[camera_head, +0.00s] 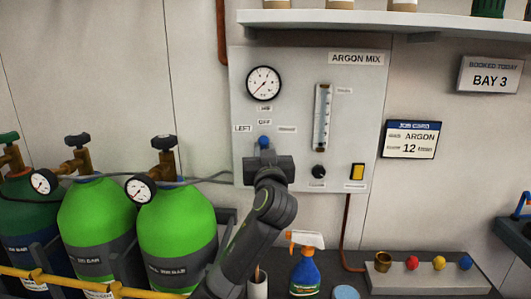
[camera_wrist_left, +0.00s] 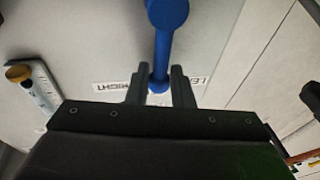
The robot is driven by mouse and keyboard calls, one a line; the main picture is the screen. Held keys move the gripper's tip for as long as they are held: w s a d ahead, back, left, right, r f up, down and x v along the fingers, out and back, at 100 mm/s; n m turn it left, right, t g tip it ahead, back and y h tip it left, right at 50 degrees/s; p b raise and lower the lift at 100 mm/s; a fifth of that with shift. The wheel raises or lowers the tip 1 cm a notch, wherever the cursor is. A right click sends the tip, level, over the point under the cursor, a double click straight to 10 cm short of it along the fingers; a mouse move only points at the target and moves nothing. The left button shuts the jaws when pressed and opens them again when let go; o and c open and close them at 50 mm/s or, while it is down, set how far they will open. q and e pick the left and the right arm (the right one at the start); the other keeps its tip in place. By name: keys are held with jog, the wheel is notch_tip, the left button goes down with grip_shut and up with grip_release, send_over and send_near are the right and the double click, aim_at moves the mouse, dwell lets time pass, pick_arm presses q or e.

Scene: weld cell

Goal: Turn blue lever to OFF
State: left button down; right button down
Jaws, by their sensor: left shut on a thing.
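The blue lever (camera_head: 263,142) is on the grey ARGON MIX panel (camera_head: 350,100). In the head view its blue part shows just below the OFF label (camera_head: 264,122), between the LEFT label (camera_head: 243,128) and a blurred label at the right. My left gripper (camera_head: 266,157) is at the lever and hides its lower part. In the left wrist view the lever (camera_wrist_left: 164,45) runs nearly straight between the two fingers (camera_wrist_left: 161,88), and the gripper is shut on it. The panel lettering there is upside down. My right gripper is not in view.
A round gauge (camera_head: 263,83) sits above the lever. A flow tube (camera_head: 322,117), black knob (camera_head: 319,172) and yellow switch (camera_head: 357,172) are to its right. Green gas cylinders (camera_head: 178,228) stand at left. A spray bottle (camera_head: 305,270) stands on the bench below.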

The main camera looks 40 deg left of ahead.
pick_arm(q)
jog(key=shift+r, duration=0.25)
jog(key=c, duration=1.4)
grip_release()
jog(key=shift+c, duration=0.2)
jog(key=shift+o, duration=0.2)
jog(key=shift+f, duration=0.1)
jog(key=shift+d+f, duration=0.1)
jog(key=b+v, duration=0.5)
jog(key=v, duration=1.2)
jog(key=shift+s, duration=0.15)
